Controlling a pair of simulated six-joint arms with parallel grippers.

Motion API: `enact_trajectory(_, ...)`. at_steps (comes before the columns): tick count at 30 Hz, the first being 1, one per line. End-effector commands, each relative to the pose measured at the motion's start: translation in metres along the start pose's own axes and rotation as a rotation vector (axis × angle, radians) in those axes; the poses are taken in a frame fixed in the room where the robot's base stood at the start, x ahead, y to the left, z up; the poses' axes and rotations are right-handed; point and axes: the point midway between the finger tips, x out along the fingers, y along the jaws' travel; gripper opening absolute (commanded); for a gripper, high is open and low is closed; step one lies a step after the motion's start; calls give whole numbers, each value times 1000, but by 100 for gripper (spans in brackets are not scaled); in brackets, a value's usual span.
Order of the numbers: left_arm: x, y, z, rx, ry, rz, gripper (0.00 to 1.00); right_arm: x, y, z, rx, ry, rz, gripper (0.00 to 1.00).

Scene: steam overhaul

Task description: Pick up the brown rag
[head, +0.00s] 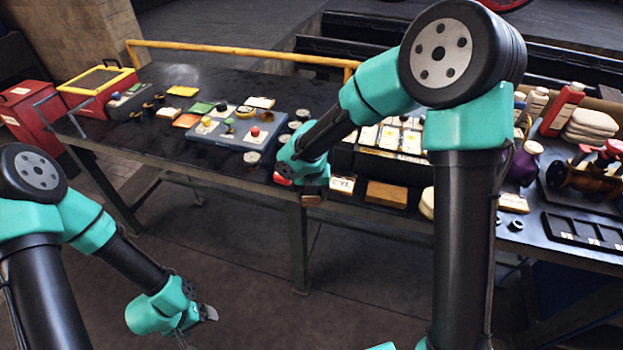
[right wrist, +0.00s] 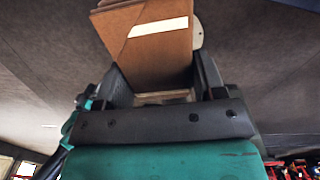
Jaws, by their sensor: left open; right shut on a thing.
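My right gripper (head: 311,186) is shut on a brown, flat-sided thing (right wrist: 155,45) with a pale strip across it. In the head view only a small brown end of it (head: 312,198) shows, at the table's front edge. I cannot tell whether it is the brown rag. A brown flat block-like thing (head: 387,194) lies on the table's front edge, to the right of that gripper; I cannot tell whether it is cloth. My left gripper (head: 208,313) is open and empty, low in front of the table, well away from both brown things.
The dark table (head: 200,155) holds a blue-grey board (head: 237,133) with coloured knobs, a white card (head: 342,185), a red bottle (head: 562,110) and folded white cloths (head: 592,121). A yellow rail (head: 230,50) runs along the back. Floor space in front is clear.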

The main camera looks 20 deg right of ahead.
Motion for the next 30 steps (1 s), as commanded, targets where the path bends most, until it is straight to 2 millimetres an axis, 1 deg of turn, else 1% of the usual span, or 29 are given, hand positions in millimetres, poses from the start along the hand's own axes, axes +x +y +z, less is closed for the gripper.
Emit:
enact_trajectory(1,0,0,0,0,0,0,89,-2,0,-11,-5,-1,0,40)
enact_trajectory(3,0,0,0,0,0,0,89,-3,0,-23,-5,-1,0,40)
enact_trajectory(6,0,0,0,0,0,0,89,-4,1,-36,-3,0,0,40)
enact_trajectory(9,0,0,0,0,0,0,89,-4,1,-43,-2,-1,1,40)
enact_trajectory(13,0,0,0,0,0,0,89,-4,1,-46,-2,-1,0,40)
enact_trajectory(25,0,0,0,0,0,0,89,-4,1,-46,-1,-1,0,40)
enact_trajectory(26,0,0,0,0,0,0,89,-4,1,-46,-1,-1,0,61)
enact_trajectory(30,0,0,0,0,0,0,89,-4,1,-46,-1,-1,0,48)
